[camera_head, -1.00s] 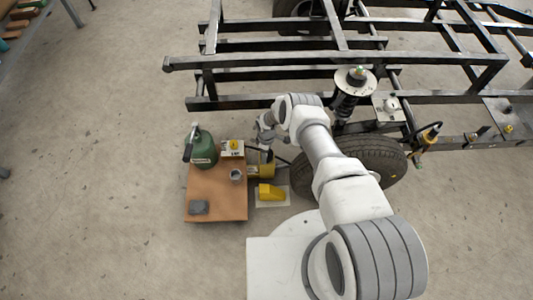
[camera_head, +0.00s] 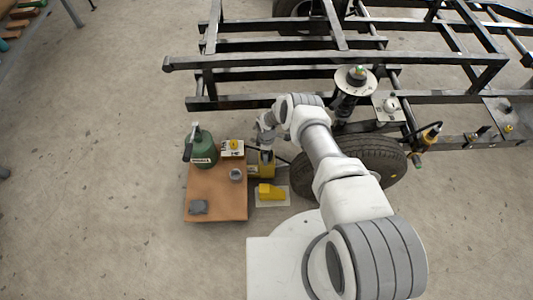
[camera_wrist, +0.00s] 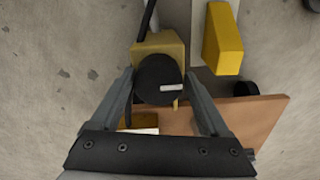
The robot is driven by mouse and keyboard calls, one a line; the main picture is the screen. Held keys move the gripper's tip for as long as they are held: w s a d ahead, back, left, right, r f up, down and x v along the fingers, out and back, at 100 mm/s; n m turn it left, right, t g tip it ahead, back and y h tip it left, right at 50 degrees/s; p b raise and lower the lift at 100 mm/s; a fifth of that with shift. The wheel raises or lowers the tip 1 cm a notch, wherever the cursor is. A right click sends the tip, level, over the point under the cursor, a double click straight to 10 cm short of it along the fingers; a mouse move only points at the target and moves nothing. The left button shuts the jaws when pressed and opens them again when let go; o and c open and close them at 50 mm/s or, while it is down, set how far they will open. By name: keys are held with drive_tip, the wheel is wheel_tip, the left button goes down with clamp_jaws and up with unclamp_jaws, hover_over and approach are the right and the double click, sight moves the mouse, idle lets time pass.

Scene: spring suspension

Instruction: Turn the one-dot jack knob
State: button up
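The jack is a yellow block (camera_wrist: 172,45) with a round black knob (camera_wrist: 157,80) that carries one pale line, lying nearly level in the wrist view. No dot mark can be made out on the knob. My gripper (camera_wrist: 159,76) has one finger on each side of the knob, with the fingers apart; they look slightly wider than the knob, and contact is not clear. In the head view my gripper (camera_head: 266,147) is over the yellow jack (camera_head: 266,170), between the brown board and the tyre, and partly hides it.
The brown board (camera_head: 223,204) holds a green can (camera_head: 204,153), a metal cup (camera_head: 236,175) and a grey block (camera_head: 199,207). A yellow wedge (camera_head: 270,192) lies beside it. The tyre (camera_head: 372,160) and black frame (camera_head: 290,102) are close to my arm.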

drive_tip(key=shift+o, duration=1.1)
wheel_tip(320, 180, up, 18)
drive_tip(key=p, duration=0.7)
drive_tip(key=shift+f, duration=0.25)
drive_tip(key=shift+w, duration=0.1)
